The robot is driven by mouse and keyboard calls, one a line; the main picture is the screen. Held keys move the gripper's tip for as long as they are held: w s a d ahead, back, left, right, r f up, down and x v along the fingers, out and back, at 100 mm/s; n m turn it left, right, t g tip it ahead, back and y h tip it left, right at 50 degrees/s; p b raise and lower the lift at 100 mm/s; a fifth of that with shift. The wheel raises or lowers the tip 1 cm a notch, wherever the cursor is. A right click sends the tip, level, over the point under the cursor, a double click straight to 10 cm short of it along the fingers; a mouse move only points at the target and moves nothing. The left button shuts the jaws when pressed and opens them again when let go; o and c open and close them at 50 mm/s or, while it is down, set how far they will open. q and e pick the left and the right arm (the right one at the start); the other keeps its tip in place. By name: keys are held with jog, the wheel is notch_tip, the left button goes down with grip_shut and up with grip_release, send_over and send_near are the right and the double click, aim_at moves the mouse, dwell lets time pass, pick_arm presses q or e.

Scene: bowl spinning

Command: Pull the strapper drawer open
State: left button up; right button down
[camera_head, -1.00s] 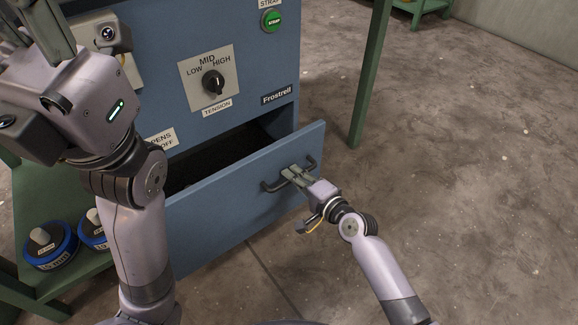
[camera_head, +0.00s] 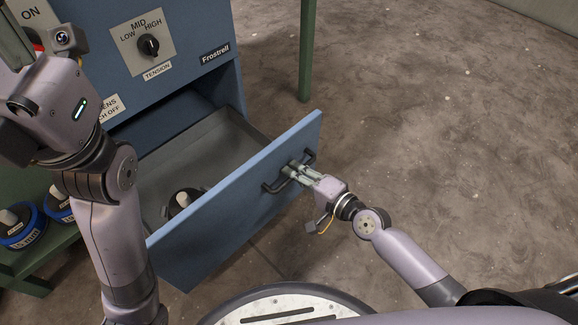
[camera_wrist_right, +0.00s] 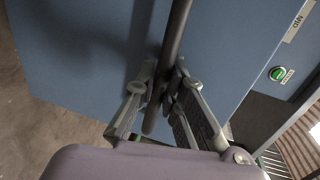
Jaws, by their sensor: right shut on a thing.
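The blue strapper (camera_head: 185,75) stands at the upper left with a tension knob on its front. Its drawer (camera_head: 235,208) is pulled well out, and the grey inside shows with a dark round object (camera_head: 181,200) in it. My right gripper (camera_head: 295,172) is shut on the dark bar handle (camera_head: 272,187) of the drawer front. In the right wrist view the fingers (camera_wrist_right: 162,88) close around the handle bar (camera_wrist_right: 176,40). My left arm comes in at the left; its gripper (camera_head: 12,45) is partly cut off and its fingers are unclear.
A green bench with blue-rimmed round weights (camera_head: 22,228) stands left of the drawer, behind my left arm. A green post (camera_head: 307,50) rises behind the strapper. The concrete floor to the right is clear.

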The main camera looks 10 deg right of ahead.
jog(key=shift+s+d, duration=0.1)
jog(key=shift+s, duration=0.1)
jog(key=c, duration=1.9)
grip_release()
jog(key=shift+c, duration=0.2)
jog(key=v, duration=1.2)
